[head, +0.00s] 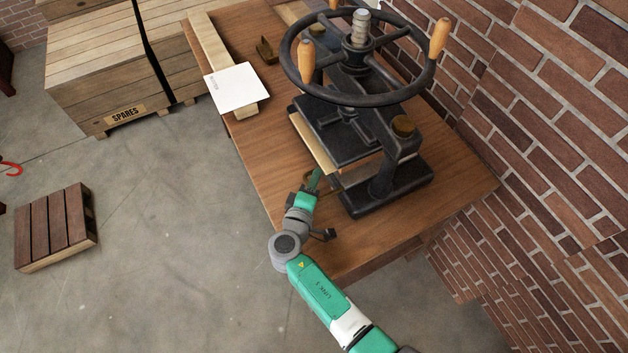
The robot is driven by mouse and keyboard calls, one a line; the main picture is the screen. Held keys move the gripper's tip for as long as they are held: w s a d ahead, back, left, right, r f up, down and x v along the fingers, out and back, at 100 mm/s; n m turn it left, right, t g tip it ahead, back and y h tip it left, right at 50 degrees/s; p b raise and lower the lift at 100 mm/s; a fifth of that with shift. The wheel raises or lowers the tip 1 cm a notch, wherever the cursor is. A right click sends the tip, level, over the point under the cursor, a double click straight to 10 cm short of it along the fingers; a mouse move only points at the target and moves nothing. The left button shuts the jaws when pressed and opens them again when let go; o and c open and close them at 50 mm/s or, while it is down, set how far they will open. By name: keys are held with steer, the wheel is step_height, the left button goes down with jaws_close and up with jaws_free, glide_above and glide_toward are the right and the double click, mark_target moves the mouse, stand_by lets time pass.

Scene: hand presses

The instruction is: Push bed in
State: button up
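A black hand press (385,180) stands on the wooden table, with a large handwheel (358,103) on a vertical screw. A flat board with a pale wooden edge (316,145) sticks out of the press's left side; it appears to be the bed. How far it reaches inside is hidden under the wheel and frame. My gripper (314,180) is low over the table, just in front of the board's near end and left of the press's foot. Its fingers are small and partly hidden, so I cannot tell whether they are open or touching the board.
The wooden table (455,200) has bare room in front of the press. A white sheet (234,88) lies on a pale wooden piece at its left edge, near a small dark object (266,50). A brick wall (560,130) closes the right side. Crates (100,75) and a pallet (55,228) stand on the floor.

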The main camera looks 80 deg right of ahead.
steer(key=p+v, duration=0.1)
steer(key=v, duration=0.6)
steer(key=shift+a+f, duration=0.1)
steer(key=shift+a, duration=0.15)
steer(key=w+a+r+m+t+y, duration=0.1)
steer(key=w+a+r+t, duration=0.35)
steer(key=w+r, duration=0.6)
steer(key=w+a+r+m+t+y, duration=0.1)
steer(key=w+a+r+t, duration=0.4)
steer(key=w+r, duration=0.55)
steer(key=w+a+r+n+t+y, duration=0.1)
steer(key=w+a+r+t+y, duration=0.1)
steer(key=a+r+t, duration=0.5)
steer(key=w+a+r+t+y, duration=0.25)
steer(key=a+r, duration=0.25)
steer(key=r, duration=0.7)
steer(key=s+a+r+n+t+y, duration=0.2)
steer(key=s+a+r+t+y, duration=0.25)
steer(key=a+r, duration=0.55)
steer(key=s+a+r+n+t+y, duration=0.2)
steer(key=s+a+r+t+y, duration=0.3)
steer(key=a+r, duration=0.45)
step_height(320, 180, up, 33)
steer(key=d+g+p, duration=0.1)
steer(key=p, duration=3)
steer(key=shift+s, duration=0.35)
